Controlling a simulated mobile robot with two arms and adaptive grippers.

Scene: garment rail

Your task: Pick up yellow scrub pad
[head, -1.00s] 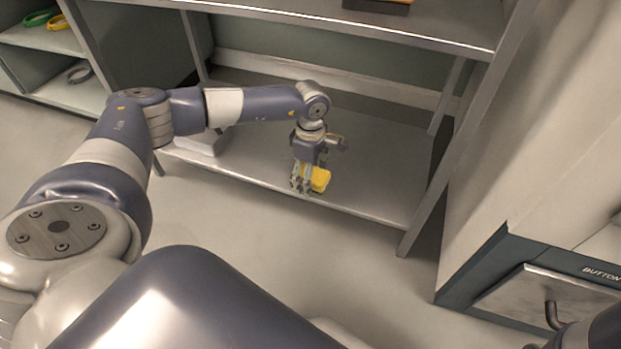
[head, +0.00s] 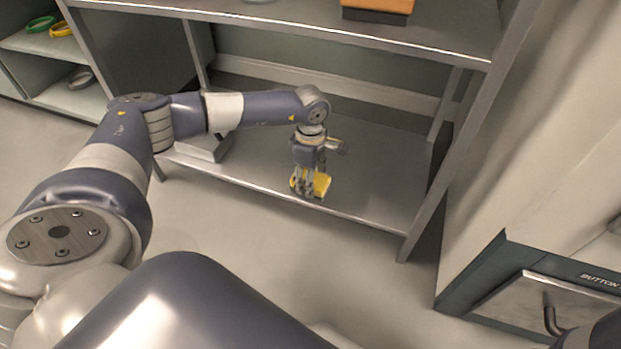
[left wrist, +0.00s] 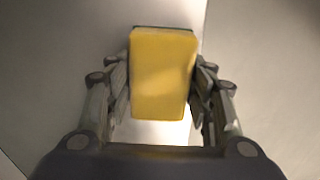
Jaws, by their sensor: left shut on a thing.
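The yellow scrub pad (head: 322,184) is at the front of the lower metal shelf. My left gripper (head: 308,190) points down over it, with its fingers at the pad. In the left wrist view the pad (left wrist: 162,78) sits between the two fingers of my left gripper (left wrist: 161,85), which is shut on it. A thin dark green layer shows along the pad's far edge. I cannot tell if the pad still touches the shelf. The right gripper is not in view.
The lower shelf (head: 375,180) is mostly bare around the pad. A grey box-like thing (head: 205,148) stands at its left. The upper shelf (head: 280,22) holds an orange-topped block (head: 378,10). A slanted metal leg (head: 440,165) bounds the right side.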

